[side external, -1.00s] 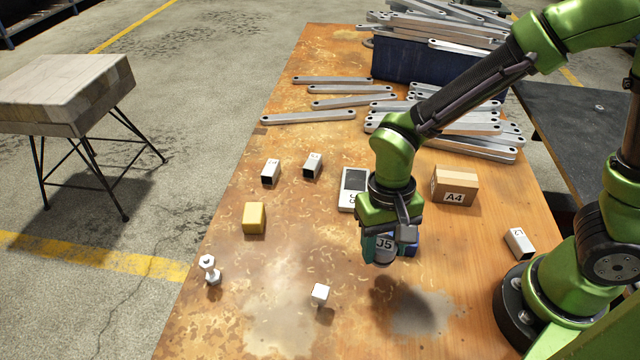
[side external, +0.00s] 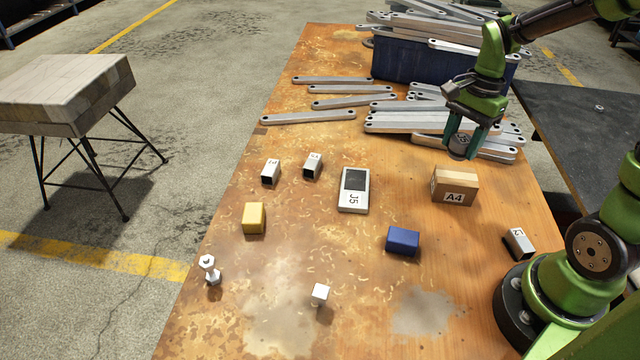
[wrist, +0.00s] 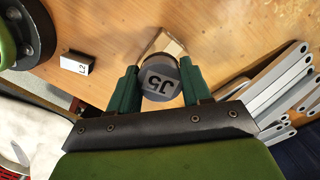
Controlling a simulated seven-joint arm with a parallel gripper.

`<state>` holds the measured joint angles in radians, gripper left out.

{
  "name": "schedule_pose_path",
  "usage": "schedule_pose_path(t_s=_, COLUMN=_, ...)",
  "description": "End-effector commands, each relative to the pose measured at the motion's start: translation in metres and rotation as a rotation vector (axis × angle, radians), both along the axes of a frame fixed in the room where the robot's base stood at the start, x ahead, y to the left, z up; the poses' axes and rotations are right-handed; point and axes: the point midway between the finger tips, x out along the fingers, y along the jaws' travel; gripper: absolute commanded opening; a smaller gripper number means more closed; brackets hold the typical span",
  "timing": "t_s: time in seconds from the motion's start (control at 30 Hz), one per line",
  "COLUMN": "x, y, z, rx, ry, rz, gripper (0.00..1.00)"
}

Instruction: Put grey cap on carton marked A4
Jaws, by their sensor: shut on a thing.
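The grey cap (side external: 459,147) is round, with a J5 label on its face. My gripper (side external: 464,143) is shut on it and holds it in the air. In the wrist view the cap (wrist: 160,82) sits between the two green fingers. The carton marked A4 (side external: 455,187) is a brown box upright on the table, just below the cap in the side view. In the wrist view part of the carton (wrist: 168,43) shows beyond the cap, which hides the rest. The height of the cap over the carton is hard to tell.
Galvanized brackets (side external: 400,126) lie behind the carton, by a blue bin (side external: 400,66). A white device marked J5 (side external: 354,190) lies left of the carton, a blue block (side external: 403,240) in front. A small L2 box (side external: 518,243) is at right.

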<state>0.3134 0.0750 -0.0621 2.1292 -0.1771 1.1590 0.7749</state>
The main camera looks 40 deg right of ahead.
Motion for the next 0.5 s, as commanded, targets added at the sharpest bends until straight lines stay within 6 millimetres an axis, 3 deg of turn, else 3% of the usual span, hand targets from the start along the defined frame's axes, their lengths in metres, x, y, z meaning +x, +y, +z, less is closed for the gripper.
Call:
schedule_pose_path(t_s=0.1, x=-0.003, y=-0.025, z=0.014, rx=-0.001, ry=-0.002, rz=-0.162, gripper=0.15)
schedule_pose_path(t_s=0.23, x=-0.004, y=-0.024, z=0.020, rx=0.000, ry=0.000, rz=-0.239, gripper=0.15)
schedule_pose_path(t_s=0.5, x=-0.006, y=-0.022, z=-0.016, rx=0.002, ry=0.005, rz=-0.262, gripper=0.15)
